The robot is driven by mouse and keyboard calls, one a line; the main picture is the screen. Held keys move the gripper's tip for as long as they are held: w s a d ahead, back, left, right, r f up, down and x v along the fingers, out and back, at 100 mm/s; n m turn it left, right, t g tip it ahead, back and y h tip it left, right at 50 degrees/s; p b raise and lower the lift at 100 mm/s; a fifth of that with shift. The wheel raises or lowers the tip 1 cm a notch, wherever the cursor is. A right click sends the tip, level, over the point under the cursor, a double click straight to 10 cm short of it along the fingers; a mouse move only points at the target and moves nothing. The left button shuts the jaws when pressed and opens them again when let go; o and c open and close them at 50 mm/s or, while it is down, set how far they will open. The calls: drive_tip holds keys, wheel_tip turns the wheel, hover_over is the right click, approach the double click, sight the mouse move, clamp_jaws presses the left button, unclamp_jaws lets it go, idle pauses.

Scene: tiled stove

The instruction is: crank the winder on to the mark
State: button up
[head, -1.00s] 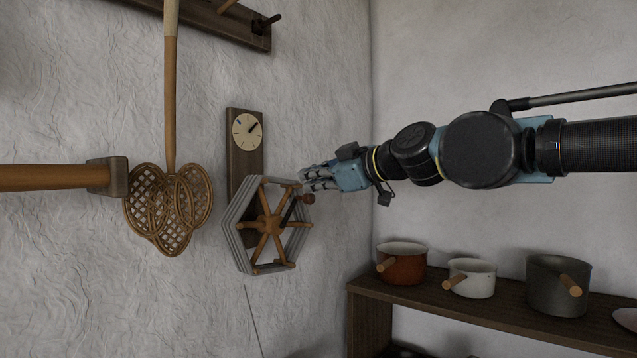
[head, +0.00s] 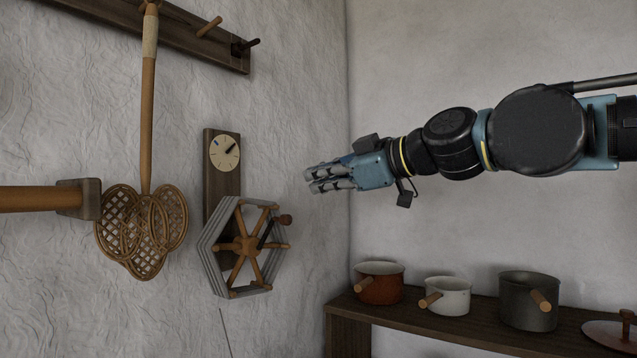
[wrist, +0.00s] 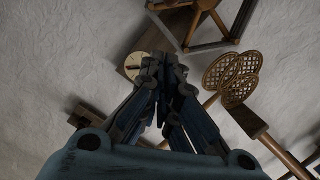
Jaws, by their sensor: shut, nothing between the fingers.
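The winder (head: 238,246), a grey hexagonal reel with wooden spokes, is mounted on the wall. Its crank knob (head: 285,219) is at the upper right of the reel. Above it, on a dark board (head: 222,185), is a round pale dial (head: 224,152) with a dark hand pointing to the upper right and a dark blue mark near its upper left. My gripper (head: 308,180) is shut and empty, to the right of the dial and above the knob, apart from both. The wrist view shows the shut fingers (wrist: 163,75), part of the dial (wrist: 135,66) and part of the winder (wrist: 205,25).
A wicker beater (head: 140,230) hangs left of the winder, with a thick wooden handle (head: 45,198) beside it. A peg rail (head: 190,35) is above. A shelf (head: 420,325) with several pots stands at the lower right. The space between gripper and winder is clear.

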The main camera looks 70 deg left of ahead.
sight(290, 221)
drive_tip(key=o, duration=0.4)
drive_tip(key=shift+w+d+f, duration=0.1)
drive_tip(key=shift+f, duration=0.05)
drive_tip(key=o, duration=0.3)
drive_tip(key=w+f+m, duration=0.1)
drive_tip(key=f, duration=0.1)
drive_tip(key=w+d+f+m, duration=0.1)
drive_tip(key=w+f+m, duration=0.1)
drive_tip(key=f, duration=0.1)
drive_tip(key=w+d+f+m+g+y, duration=0.1)
drive_tip(key=w+f+m, duration=0.1)
drive_tip(key=f, duration=0.1)
drive_tip(key=shift+m, duration=0.5)
drive_tip(key=x, duration=1.7)
drive_tip(key=shift+w+r, duration=0.1)
drive_tip(key=shift+w, duration=0.1)
drive_tip(key=shift+c, duration=0.5)
clamp_jaws()
